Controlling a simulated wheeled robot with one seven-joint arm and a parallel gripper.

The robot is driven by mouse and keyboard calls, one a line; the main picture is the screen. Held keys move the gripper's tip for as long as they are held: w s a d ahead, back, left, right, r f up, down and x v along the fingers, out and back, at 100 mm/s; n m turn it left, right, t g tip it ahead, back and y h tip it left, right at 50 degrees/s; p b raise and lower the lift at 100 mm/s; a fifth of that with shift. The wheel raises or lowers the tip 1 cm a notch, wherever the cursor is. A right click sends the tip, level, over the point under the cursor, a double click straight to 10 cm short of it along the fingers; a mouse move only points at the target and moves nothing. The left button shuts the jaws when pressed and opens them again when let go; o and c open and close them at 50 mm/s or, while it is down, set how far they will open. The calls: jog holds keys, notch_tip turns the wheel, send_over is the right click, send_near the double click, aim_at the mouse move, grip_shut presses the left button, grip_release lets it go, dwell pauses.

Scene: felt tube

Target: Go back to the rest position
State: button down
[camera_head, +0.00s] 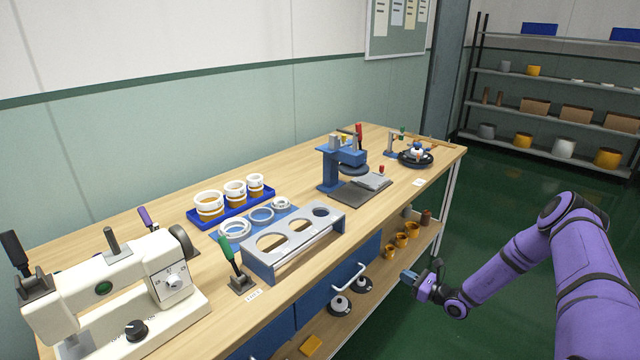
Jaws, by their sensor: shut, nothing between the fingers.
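My gripper (408,276) is at the end of my purple arm, at the lower right of the head view. It is off the front edge of the wooden workbench (300,285), beside the lower shelf and above the green floor. Its small blue fingertips point left toward the bench. The fingers are shut and nothing is seen between them. My arm is bent, with its elbow up at the right.
On the bench stand a white sewing machine (125,290), a grey rack with round holes (290,240), a blue tray (222,213) of banded cups and a blue press (330,167). The green floor (490,200) behind my arm is clear up to the shelving.

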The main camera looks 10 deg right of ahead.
jog(key=a+r+n+g+y, duration=0.1)
jog(key=a+r+n+g, duration=0.2)
jog(key=r, duration=0.4)
jog(key=a+r+n+g+y, duration=0.1)
jog(key=r+n+g, duration=0.1)
jog(key=r+n, duration=0.3)
jog(key=a+r+n+g+y, duration=0.1)
jog(key=a+r+n+g, duration=0.15)
jog(key=r, duration=0.55)
jog(key=s+a+r+n+g+h, duration=0.25)
jog(key=s+r+n, duration=0.2)
jog(key=r, duration=0.45)
jog(key=s+a+r+n+g+h, duration=0.25)
jog(key=s+a+r+n, duration=0.2)
jog(key=r, duration=0.45)
jog(key=s+a+r+n+h, duration=0.1)
jog(key=s+r+n+h, duration=0.4)
jog(key=s+r, duration=0.9)
jog(key=s+d+r+n+t+h, duration=0.1)
jog(key=s+r+n+t+h, duration=0.1)
jog(key=s, duration=0.6)
jog(key=s+d+r+n+t+h, duration=0.1)
jog(key=s+r+h, duration=0.1)
jog(key=s, duration=0.7)
jog(key=shift+s+d+r+n+t, duration=0.2)
jog(key=shift+d+r+n+t, duration=0.15)
jog(key=shift+r, duration=0.15)
